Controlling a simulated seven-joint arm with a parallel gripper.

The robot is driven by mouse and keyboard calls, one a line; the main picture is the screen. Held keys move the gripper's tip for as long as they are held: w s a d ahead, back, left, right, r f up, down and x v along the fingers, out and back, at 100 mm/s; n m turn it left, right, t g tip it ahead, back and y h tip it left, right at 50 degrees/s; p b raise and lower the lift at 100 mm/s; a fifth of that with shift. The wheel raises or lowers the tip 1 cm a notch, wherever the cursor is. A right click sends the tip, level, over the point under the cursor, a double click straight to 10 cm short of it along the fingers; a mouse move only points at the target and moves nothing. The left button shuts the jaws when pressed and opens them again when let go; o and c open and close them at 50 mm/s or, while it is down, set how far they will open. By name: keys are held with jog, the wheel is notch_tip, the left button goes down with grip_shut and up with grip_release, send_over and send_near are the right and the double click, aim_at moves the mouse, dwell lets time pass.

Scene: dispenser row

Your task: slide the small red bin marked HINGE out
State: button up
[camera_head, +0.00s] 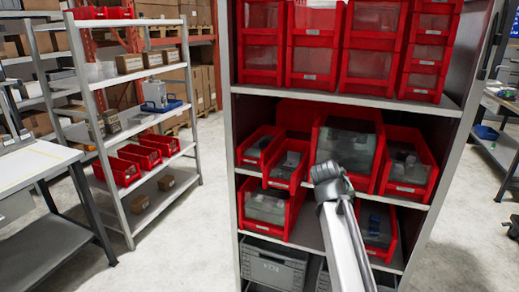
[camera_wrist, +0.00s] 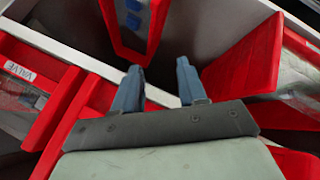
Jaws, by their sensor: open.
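The label HINGE is not readable on any bin here. Two small red bins stand on the middle shelf in the head view: a far-left one (camera_head: 254,156) and one beside it that sticks out further (camera_head: 279,182). My arm's end (camera_head: 330,178) is in front of the large middle bin (camera_head: 345,185), right of the small ones. In the wrist view my gripper (camera_wrist: 157,78) is open, with nothing between its fingers. Its fingertips point toward a pale shelf edge and a red bin with blue parts (camera_wrist: 118,40).
A red bin labelled VALVE (camera_wrist: 20,68) is at the left of the wrist view. Another red bin (camera_wrist: 235,65) is close on the right. In the head view, lower-shelf bins (camera_head: 270,228) and a grey crate (camera_head: 272,267) stand below; stacked red bins (camera_head: 316,78) are above.

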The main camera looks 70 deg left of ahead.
aim_at(274, 140)
jog(key=s+a+r+y, duration=0.1)
jog(key=s+a+r, duration=0.2)
jog(key=r, duration=0.2)
jog(key=s+a+r, duration=0.3)
jog(key=s+r, duration=0.1)
jog(key=r, duration=0.1)
jog(key=s+a+r+y, duration=0.1)
jog(key=s+a+r, duration=0.2)
jog(key=s+r, duration=0.1)
jog(key=shift+s+a+r+n+t+y, duration=0.15)
jog(key=shift+r+n+t+y, duration=0.15)
jog(key=shift+r+n, duration=0.15)
jog(key=s+a+f+m, duration=0.1)
jog(key=s+a+m, duration=0.1)
jog(key=a, duration=0.2)
jog(key=s+a+f+m+g, duration=0.1)
jog(key=s+a+m, duration=0.1)
jog(key=a, duration=0.2)
jog(key=s+a+f+m, duration=0.1)
jog(key=s+a+m, duration=0.1)
jog(key=a, duration=0.3)
jog(key=shift+s+m+g, duration=0.25)
jog(key=shift+s+g, duration=0.05)
jog(key=shift+s, duration=0.05)
jog(key=shift+w, duration=0.1)
